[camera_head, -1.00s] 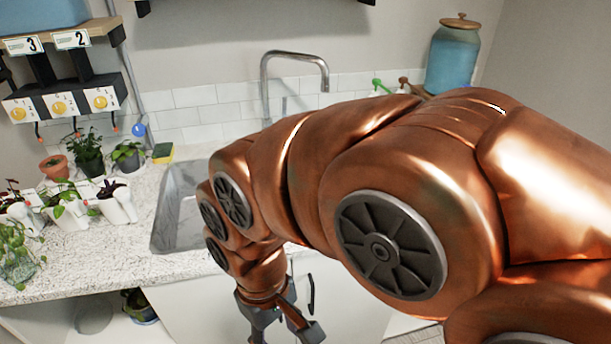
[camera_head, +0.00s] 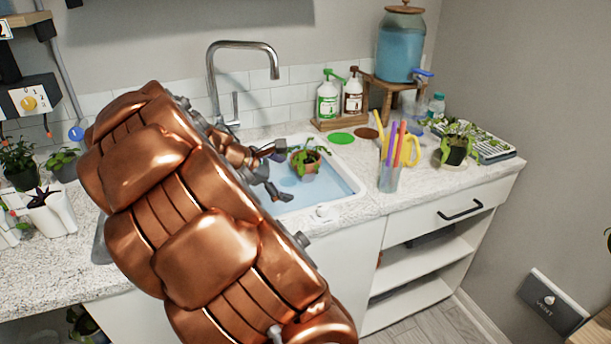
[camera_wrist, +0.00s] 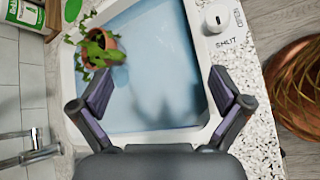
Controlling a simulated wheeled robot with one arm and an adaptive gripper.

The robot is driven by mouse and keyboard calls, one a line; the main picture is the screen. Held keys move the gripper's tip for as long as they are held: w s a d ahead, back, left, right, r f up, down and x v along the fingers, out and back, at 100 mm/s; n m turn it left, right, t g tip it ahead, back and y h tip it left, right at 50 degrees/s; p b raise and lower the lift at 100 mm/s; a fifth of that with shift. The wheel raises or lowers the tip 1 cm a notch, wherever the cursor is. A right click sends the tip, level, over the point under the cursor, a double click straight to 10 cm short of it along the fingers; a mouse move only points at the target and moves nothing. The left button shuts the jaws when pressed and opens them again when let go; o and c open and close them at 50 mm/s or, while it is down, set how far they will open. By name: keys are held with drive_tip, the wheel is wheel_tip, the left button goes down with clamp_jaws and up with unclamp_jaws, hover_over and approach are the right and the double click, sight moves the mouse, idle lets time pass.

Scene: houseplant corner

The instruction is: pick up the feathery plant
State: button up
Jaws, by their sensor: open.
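In the wrist view this plant (camera_wrist: 100,50) is at the upper left, outside the jaws. A bushy dark green plant in a black pot (camera_head: 19,160) stands on the counter at the far left. I cannot tell for certain which plant is the feathery one.
The sink (camera_head: 346,180) holds blue water. On the right counter are a cup of coloured sticks (camera_head: 389,177), a potted plant (camera_head: 455,147), a tray (camera_head: 495,150) and soap bottles (camera_head: 328,98). The tap (camera_head: 213,90) rises behind my arm. White pots (camera_head: 50,214) stand at left.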

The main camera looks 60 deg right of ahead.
sight(303, 167)
drive_tip(key=w+d+f+n+h+b, duration=0.1)
drive_tip(key=w+d+f+n, duration=0.2)
drive_tip(key=d, duration=0.1)
drive_tip(key=w+d+f+n+h+b, duration=0.1)
drive_tip(key=w+d+f+n, duration=0.1)
drive_tip(key=d, duration=0.3)
drive_tip(key=w+d+f+n+h+b, duration=0.1)
drive_tip(key=w+d+f+n+b, duration=0.1)
drive_tip(key=w+d, duration=0.3)
drive_tip(key=shift+d+f+n+t+h, duration=0.1)
drive_tip(key=shift+f+n+t+h, duration=0.25)
drive_tip(key=shift+f+n, duration=0.5)
drive_tip(key=shift+w+f+x, duration=0.1)
drive_tip(key=shift+x, duration=1.9)
drive_tip(key=shift+w+f+x, duration=0.1)
drive_tip(key=shift+w+x, duration=0.05)
drive_tip(key=shift+x, duration=1.8)
drive_tip(key=shift+r, duration=0.1)
drive_tip(key=c, duration=1.5)
